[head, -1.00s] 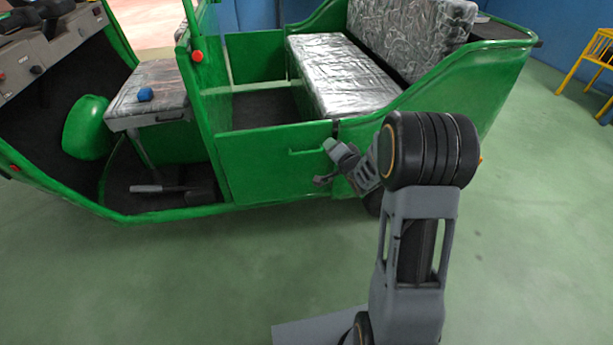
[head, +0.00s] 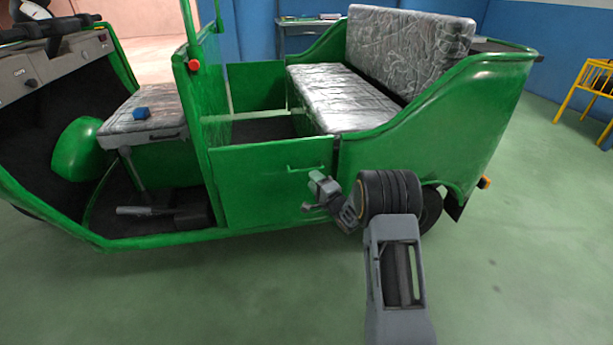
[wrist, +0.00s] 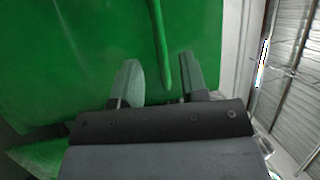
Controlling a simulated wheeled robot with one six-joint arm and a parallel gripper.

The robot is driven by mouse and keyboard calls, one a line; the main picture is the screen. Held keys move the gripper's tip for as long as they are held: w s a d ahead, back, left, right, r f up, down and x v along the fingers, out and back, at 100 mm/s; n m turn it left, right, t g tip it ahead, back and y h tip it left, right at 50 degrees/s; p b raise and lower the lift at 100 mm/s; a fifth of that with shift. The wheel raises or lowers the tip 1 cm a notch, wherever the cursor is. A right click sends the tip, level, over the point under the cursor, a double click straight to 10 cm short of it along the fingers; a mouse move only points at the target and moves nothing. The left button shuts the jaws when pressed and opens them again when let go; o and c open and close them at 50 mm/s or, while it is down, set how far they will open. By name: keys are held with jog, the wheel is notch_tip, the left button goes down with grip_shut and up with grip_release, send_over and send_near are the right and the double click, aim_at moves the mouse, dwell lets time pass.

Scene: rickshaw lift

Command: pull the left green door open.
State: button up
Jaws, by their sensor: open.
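The left green door (head: 270,185) is the low side panel of the green rickshaw, and it stands closed, flush with the body. Its thin green handle (head: 306,169) is a bar near the top right of the panel. My gripper (head: 312,193) is just below the handle in the head view. In the wrist view my gripper (wrist: 158,80) is open, with one finger on each side of the handle bar (wrist: 162,45). The bar's end lies between the fingertips. I cannot tell whether either finger touches it.
The rear wheel (head: 430,210) is right of my arm. A yellow stool (head: 590,90) stands far right. The green floor in front is clear.

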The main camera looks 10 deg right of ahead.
jog(key=shift+b+x, duration=0.5)
jog(key=shift+x, duration=1.95)
jog(key=shift+c, duration=0.5)
grip_shut()
